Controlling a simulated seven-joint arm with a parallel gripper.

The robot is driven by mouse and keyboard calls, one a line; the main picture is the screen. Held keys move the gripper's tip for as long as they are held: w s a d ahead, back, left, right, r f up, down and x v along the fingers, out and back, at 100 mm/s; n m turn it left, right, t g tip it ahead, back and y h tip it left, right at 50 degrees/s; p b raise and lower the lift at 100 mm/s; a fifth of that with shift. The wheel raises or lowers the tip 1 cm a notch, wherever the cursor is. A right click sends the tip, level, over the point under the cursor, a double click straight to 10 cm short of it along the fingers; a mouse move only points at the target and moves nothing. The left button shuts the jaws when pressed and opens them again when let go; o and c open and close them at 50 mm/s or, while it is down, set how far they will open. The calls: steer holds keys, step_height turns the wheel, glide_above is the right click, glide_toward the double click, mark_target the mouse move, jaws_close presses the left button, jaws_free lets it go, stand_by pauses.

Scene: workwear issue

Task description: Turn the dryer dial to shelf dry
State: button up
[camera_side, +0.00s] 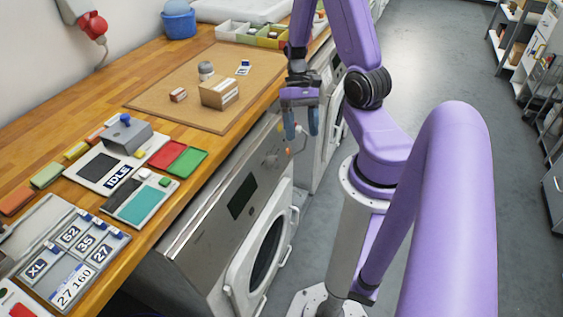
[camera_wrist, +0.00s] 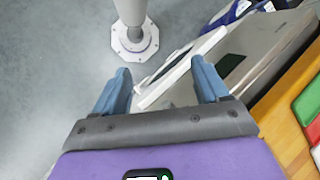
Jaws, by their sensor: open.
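The dryer (camera_side: 213,225) stands under the wooden counter, its grey front panel carrying a dark display (camera_side: 242,196) and its round door (camera_side: 266,258) below. A small round grey dial (camera_side: 270,160) sits toward the panel's far end; its setting is too small to read. My gripper (camera_side: 301,126) hangs with blue fingers pointing down, open and empty, above and apart from the dial. In the wrist view, my open fingers (camera_wrist: 160,72) frame floor and part of the white door frame (camera_wrist: 182,68); the grey panel (camera_wrist: 278,40) shows at right. I cannot make out the dial there.
The counter (camera_side: 60,100) runs along the dryer's top with a cork mat (camera_side: 150,98), a cardboard box (camera_side: 219,93), label trays and a red and a green tray (camera_side: 187,161). A second machine (camera_side: 325,135) stands beyond. Floor in front is clear apart from my base.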

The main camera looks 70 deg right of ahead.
steer(key=s+d+f+m+t+h, duration=0.1)
steer(key=s+f+m+t, duration=0.3)
steer(key=m+t, duration=0.4)
steer(key=s+d+f+m+t+h, duration=0.2)
steer(key=s+f+m+t+h, duration=0.2)
steer(key=m, duration=1.5)
steer(key=shift+s+d+f+m+t, duration=0.2)
steer(key=shift+s+f+m+t, duration=0.15)
steer(key=shift+f+t, duration=1.8)
glide_toward(278, 162)
steer(key=shift+t, duration=0.45)
steer(key=shift+f+x, duration=0.15)
steer(key=shift+x, duration=2)
steer(key=shift+f+x, duration=0.15)
steer(key=shift+x, duration=1.95)
steer(key=shift+s+a, duration=0.1)
steer(key=shift+a, duration=0.05)
steer(key=c, duration=1.1)
